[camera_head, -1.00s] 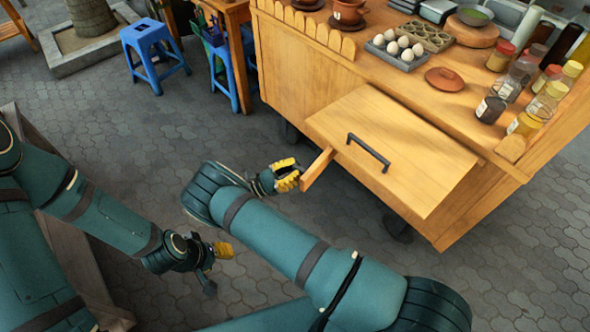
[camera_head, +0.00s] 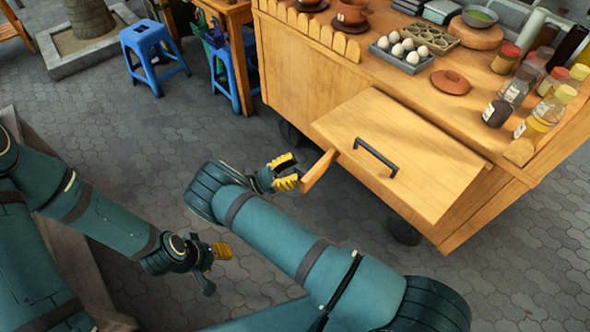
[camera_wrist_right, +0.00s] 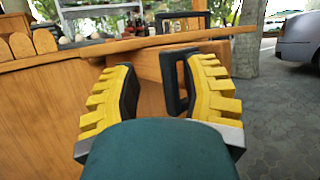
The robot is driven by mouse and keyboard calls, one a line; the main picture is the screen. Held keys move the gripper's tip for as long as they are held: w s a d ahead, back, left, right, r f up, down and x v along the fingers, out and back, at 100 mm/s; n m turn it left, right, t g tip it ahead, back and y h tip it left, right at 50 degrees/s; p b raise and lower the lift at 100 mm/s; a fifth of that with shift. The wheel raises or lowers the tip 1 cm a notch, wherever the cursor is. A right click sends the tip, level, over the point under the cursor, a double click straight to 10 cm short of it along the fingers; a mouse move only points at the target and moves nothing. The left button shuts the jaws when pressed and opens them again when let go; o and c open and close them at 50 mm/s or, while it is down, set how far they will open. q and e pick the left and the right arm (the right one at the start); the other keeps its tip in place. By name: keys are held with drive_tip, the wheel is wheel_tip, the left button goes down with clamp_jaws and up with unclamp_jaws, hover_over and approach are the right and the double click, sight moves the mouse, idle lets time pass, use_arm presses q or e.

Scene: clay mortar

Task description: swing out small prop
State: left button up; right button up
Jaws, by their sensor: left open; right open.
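The small prop (camera_head: 318,171) is a short wooden bar sticking out from under the near left side of the wooden flap (camera_head: 400,150) on the cart. The flap carries a black handle (camera_head: 376,157). My right gripper (camera_head: 287,172) is open and empty, just left of the prop's outer end. Whether a finger touches the prop is hard to tell. In the right wrist view, the open yellow fingers (camera_wrist_right: 160,95) have wood of the prop (camera_wrist_right: 150,66) ahead between them, below the flap edge. My left gripper (camera_head: 218,265) is open and empty, low on the left, away from the cart.
The wooden cart top holds an egg tray (camera_head: 402,53), a clay lid (camera_head: 450,82), and several jars and bottles (camera_head: 540,118) on the right. Blue stools (camera_head: 155,55) stand at the back left.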

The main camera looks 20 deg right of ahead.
drive_tip(key=shift+s, duration=0.15)
drive_tip(key=v, duration=0.7)
drive_tip(key=shift+a+f, duration=0.15)
drive_tip(key=shift+a, duration=0.05)
idle(0.5)
